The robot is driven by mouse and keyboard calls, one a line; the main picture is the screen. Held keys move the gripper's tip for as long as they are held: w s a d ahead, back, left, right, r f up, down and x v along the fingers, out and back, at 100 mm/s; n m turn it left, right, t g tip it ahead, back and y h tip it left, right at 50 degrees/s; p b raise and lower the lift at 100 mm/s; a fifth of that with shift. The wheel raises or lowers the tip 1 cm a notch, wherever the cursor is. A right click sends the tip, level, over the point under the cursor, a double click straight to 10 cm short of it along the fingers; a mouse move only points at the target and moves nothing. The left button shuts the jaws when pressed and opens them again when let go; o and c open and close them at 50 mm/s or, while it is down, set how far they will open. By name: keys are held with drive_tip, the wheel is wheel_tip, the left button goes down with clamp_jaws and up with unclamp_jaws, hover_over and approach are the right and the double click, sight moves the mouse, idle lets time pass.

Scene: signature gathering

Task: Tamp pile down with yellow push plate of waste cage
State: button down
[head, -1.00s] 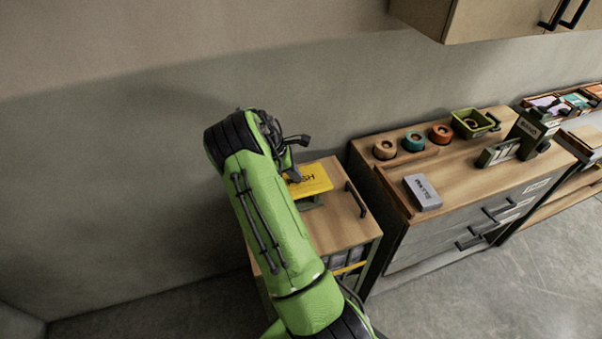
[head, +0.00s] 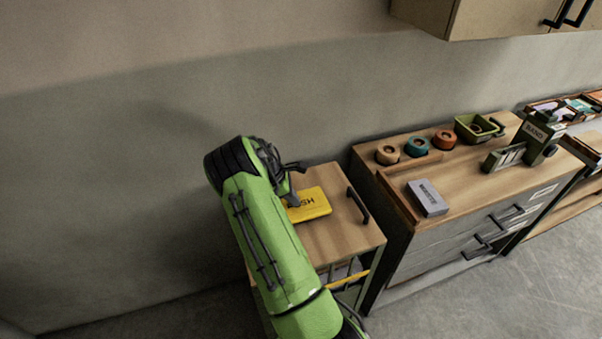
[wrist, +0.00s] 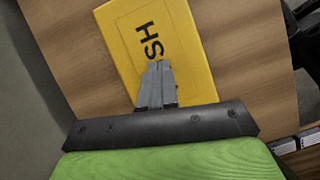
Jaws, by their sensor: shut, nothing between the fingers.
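The yellow push plate (head: 312,206) with black lettering sits low at the wooden top of the waste cage (head: 345,236). No stem shows under it now. My gripper (head: 293,199) is over the plate's left part, fingers pointing down. In the wrist view the shut, empty fingers (wrist: 157,72) lie over the yellow plate (wrist: 183,42), covering part of its lettering. They look touching or very close; I cannot tell which. The pile inside is mostly hidden; a little grey content and a yellow bar (head: 350,280) show at the cage's front.
A black handle (head: 358,204) stands on the cage top's right side. To the right is a wooden counter (head: 455,185) with a grey box (head: 427,198), several tape rolls, a green bin (head: 477,128) and a green stand (head: 535,135). A wall is behind.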

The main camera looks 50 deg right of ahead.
drive_tip(key=shift+w+a+r+p, duration=0.15)
drive_tip(key=shift+w+a+r, duration=0.1)
drive_tip(key=shift+w+a, duration=0.25)
drive_tip(key=shift+w+a+r+p, duration=0.15)
drive_tip(key=shift+w+a+r, duration=0.15)
drive_tip(key=shift+a, duration=0.25)
drive_tip(key=v, duration=1.5)
drive_tip(key=shift+r+p, duration=0.35)
drive_tip(key=shift+p, duration=0.1)
drive_tip(key=shift+w+a, duration=0.15)
